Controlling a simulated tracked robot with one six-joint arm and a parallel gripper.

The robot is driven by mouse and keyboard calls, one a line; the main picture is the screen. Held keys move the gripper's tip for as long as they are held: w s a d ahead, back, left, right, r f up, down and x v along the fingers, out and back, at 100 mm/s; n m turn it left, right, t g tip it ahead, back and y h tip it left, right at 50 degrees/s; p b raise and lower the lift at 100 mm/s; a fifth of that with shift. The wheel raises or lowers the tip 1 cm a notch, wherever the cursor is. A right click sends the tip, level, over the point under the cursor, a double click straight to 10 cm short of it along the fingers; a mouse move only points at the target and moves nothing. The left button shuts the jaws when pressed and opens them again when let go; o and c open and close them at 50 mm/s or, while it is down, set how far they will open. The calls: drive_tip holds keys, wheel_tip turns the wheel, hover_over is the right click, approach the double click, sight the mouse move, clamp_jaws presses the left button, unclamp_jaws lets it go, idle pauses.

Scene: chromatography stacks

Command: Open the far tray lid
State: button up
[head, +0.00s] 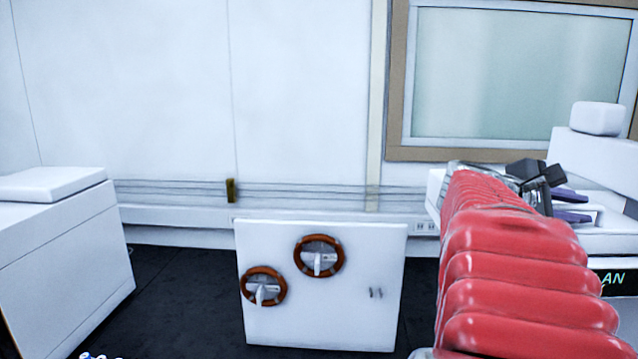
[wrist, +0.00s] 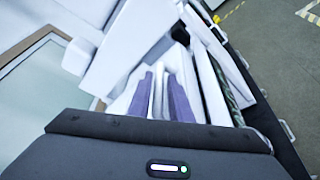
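My gripper (head: 538,182), dark grey and metallic, is at the end of my red ribbed arm, beside a white instrument stack (head: 590,160) at right. Two flat purple pieces (head: 572,216) show just right of it, by white tray-like parts. In the wrist view, purple strips (wrist: 182,98) with white between them lie just beyond a dark housing edge. I cannot tell which part is the far tray lid, or whether it is open.
A white cabinet (head: 320,310) with two brown-ringed dials stands mid-floor. A white box-like unit (head: 70,260) is at left. A framed window (head: 515,75) is on the back wall.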

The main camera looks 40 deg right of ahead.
drive_tip(key=shift+d, duration=0.2)
drive_tip(key=shift+c, duration=0.6)
clamp_jaws()
drive_tip(key=shift+f, duration=0.15)
